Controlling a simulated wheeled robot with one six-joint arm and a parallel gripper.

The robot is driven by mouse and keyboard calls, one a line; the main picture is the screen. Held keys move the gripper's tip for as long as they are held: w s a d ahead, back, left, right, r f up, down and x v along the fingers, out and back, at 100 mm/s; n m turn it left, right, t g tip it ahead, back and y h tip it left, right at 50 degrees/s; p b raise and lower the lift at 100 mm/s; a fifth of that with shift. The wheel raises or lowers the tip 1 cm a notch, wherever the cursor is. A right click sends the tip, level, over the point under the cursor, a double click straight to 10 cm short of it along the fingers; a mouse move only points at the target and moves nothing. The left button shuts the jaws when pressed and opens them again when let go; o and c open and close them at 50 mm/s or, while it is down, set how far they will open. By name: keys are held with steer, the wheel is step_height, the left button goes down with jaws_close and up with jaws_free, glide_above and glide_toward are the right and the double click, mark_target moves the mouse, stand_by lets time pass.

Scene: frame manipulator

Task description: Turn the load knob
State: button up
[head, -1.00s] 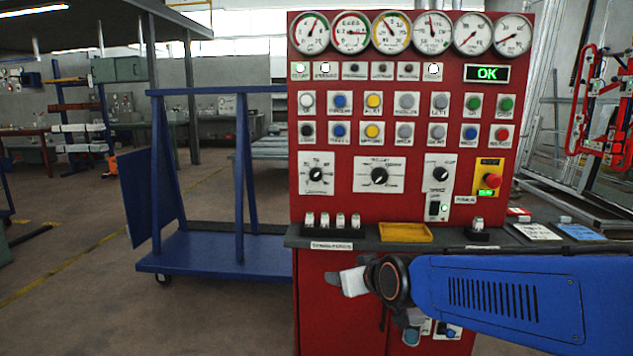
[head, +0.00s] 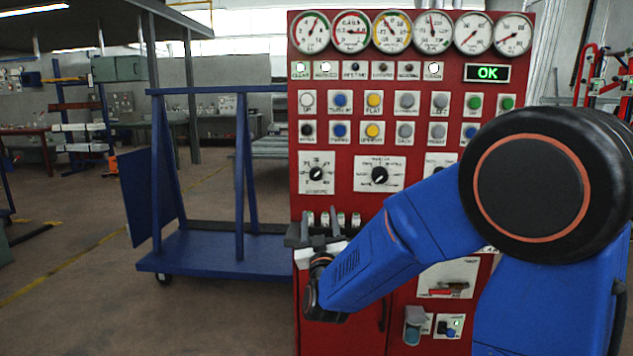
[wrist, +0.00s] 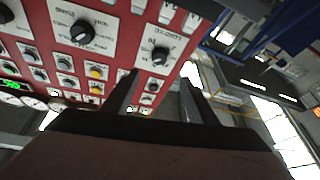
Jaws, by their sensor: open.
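The red panel carries black knobs on white plates: a left knob (head: 316,173), a middle knob (head: 380,175) and a right one largely hidden by my arm. In the wrist view, the tilted panel shows the left knob (wrist: 160,55) just beyond the fingertips and the middle knob (wrist: 82,32) further left. In the wrist view my gripper (wrist: 158,80) is open and empty, touching neither knob.
Gauges (head: 351,32) and rows of buttons (head: 373,100) fill the upper panel. Small switches (head: 340,219) stand on the shelf behind my gripper. A blue cart (head: 215,252) stands left of the panel, with open floor in front. My arm covers the panel's lower right.

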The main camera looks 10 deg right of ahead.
mark_target(316, 176)
steer(key=x, duration=1.7)
steer(key=shift+w+r, duration=0.1)
steer(key=shift+r, duration=0.2)
steer(key=c, duration=1.1)
